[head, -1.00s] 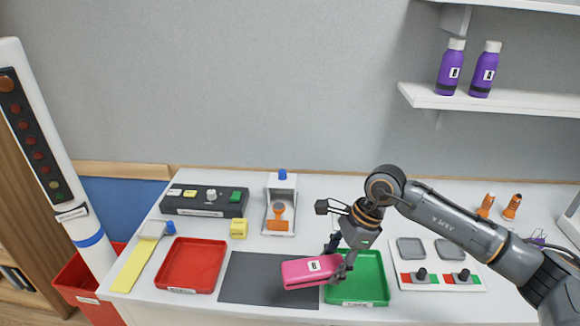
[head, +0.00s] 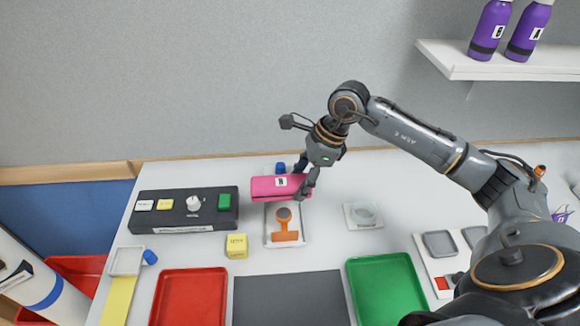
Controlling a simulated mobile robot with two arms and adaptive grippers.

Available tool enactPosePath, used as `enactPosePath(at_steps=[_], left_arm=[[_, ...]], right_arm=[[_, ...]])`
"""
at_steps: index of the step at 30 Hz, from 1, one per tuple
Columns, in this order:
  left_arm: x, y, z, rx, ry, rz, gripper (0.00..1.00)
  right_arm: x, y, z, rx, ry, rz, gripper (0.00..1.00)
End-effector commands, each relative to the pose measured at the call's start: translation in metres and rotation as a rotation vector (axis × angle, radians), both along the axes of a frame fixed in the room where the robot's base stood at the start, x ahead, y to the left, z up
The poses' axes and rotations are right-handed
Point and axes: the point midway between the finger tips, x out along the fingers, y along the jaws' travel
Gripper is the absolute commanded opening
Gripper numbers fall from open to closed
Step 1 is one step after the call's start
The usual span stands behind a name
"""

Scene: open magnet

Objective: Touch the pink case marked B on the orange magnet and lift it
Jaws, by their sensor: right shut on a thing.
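The pink case (head: 265,189) has a white label on its face; the letter is too small to read surely. My right gripper (head: 306,184) is shut on the right end of the case. The case is at the back edge of the small white and grey stand that carries the orange magnet (head: 285,236). It covers the upper part of that stand, and I cannot tell whether it touches it. The orange magnet shows just below the case, with a dark round top. My left gripper is not in view.
A dark control box (head: 185,209) with buttons and a knob stands left of the case. A yellow block (head: 236,245), a red tray (head: 190,296), a dark mat (head: 290,298) and a green tray (head: 388,288) lie in front. Purple bottles stand on a shelf (head: 465,60) at upper right.

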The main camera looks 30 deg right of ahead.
Motion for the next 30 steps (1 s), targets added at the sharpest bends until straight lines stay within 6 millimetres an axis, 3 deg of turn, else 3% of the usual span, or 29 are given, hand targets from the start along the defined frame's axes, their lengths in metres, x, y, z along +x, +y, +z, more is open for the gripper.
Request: enactPosePath(at_steps=[6,9,13,21,30], left_arm=[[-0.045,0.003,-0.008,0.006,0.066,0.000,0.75],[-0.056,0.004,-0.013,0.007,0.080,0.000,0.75],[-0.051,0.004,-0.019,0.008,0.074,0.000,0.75],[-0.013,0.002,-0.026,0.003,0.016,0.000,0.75],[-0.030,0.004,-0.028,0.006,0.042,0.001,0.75]], right_arm=[[0.000,0.000,-0.011,0.001,0.000,0.000,0.18],[0.000,0.000,-0.020,0.001,0.000,0.000,0.18],[0.000,0.000,-0.032,0.000,0.001,0.000,0.18],[0.000,0.000,-0.055,0.002,0.000,0.000,0.18],[0.000,0.000,-0.060,0.000,-0.002,0.001,0.18]])
